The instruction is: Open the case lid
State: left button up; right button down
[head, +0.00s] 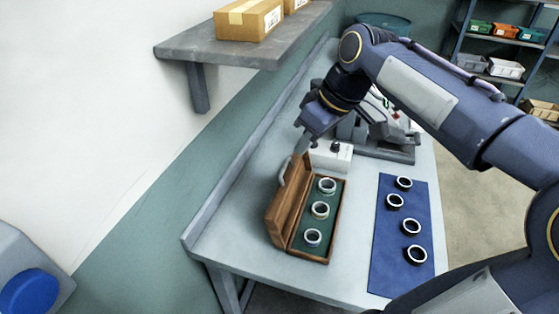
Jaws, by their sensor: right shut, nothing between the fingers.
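The wooden case (318,258) sits on the light table with its green-lined inside showing. Three rings stand in it in a row: one at the far end (327,186), one in the middle (320,210) and one at the near end (312,237). The case lid (277,219) stands raised along the left side, roughly upright, with a curved grey handle (284,171) at its far part. My right gripper (300,146) is shut and empty, pointing down just beyond the lid's far end. I cannot tell whether it touches the lid. My left gripper is not in view.
A blue mat (386,256) with several dark-and-light rings lies right of the case. A wall shelf (222,49) with cardboard boxes overhangs the upper left.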

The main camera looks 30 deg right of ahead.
jog(key=w+d+r+n+g, duration=0.1)
jog(key=w+d+n, duration=0.15)
jog(key=w, duration=0.25)
jog(key=w+d+r+n, duration=0.1)
jog(key=w+d+r, duration=0.15)
jog(key=w, duration=0.25)
jog(key=b, duration=0.1)
send_over(292, 177)
jog(key=w+a, duration=0.2)
jog(key=w, duration=0.1)
notch_tip(292, 177, down, 20)
jog(key=shift+a+n+g+h, duration=0.1)
jog(key=shift+n+g+h, duration=0.2)
jog(key=shift+h, duration=0.1)
jog(key=s+d+b, duration=0.1)
jog(key=s+d+r+t+b, duration=0.1)
jog(key=b, duration=0.1)
jog(key=shift+s+d+y, duration=0.1)
jog(key=shift+s+y, duration=0.25)
jog(key=shift+y, duration=0.05)
jog(key=shift+s+d, duration=0.1)
jog(key=shift+s, duration=0.05)
jog(key=shift+r, duration=0.15)
